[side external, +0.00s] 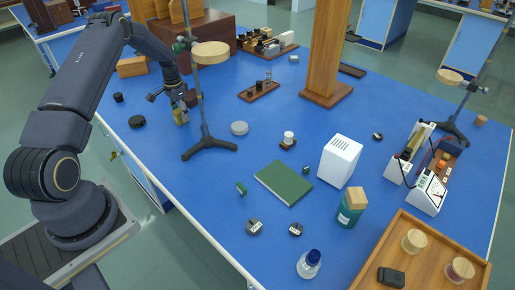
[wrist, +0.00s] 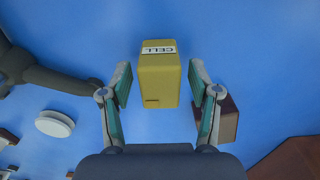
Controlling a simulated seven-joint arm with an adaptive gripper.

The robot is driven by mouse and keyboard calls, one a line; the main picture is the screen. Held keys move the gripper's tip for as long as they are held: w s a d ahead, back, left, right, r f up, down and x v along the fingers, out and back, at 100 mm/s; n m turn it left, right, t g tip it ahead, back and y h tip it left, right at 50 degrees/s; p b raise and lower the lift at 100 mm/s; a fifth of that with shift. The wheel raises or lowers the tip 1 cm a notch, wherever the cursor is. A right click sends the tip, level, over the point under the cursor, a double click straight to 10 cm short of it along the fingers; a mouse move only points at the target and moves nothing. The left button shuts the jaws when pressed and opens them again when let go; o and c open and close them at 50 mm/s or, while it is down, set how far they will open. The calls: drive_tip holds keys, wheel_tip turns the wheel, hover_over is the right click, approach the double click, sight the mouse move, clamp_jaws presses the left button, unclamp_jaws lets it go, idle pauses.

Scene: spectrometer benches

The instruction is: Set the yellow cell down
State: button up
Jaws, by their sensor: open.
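The yellow cell (side external: 181,117) is at the left of the blue bench, just below my gripper (side external: 177,105). In the wrist view the yellow cell (wrist: 158,85), with a white CELL label, lies between the two fingers of my gripper (wrist: 160,75). The fingers are open, with a blue gap on each side of the cell. The cell appears to rest on the bench top, but its underside is hidden.
A ring stand (side external: 207,148) is close to the right of my gripper; its dark foot shows in the wrist view (wrist: 40,75). A brown block (wrist: 229,121) is behind the right finger. A pale disc (side external: 239,128) lies beyond the stand. Bench around the green book (side external: 283,183) is partly clear.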

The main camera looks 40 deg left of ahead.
sight(179, 110)
wheel_tip(179, 110, up, 11)
drive_tip(key=shift+f, duration=0.15)
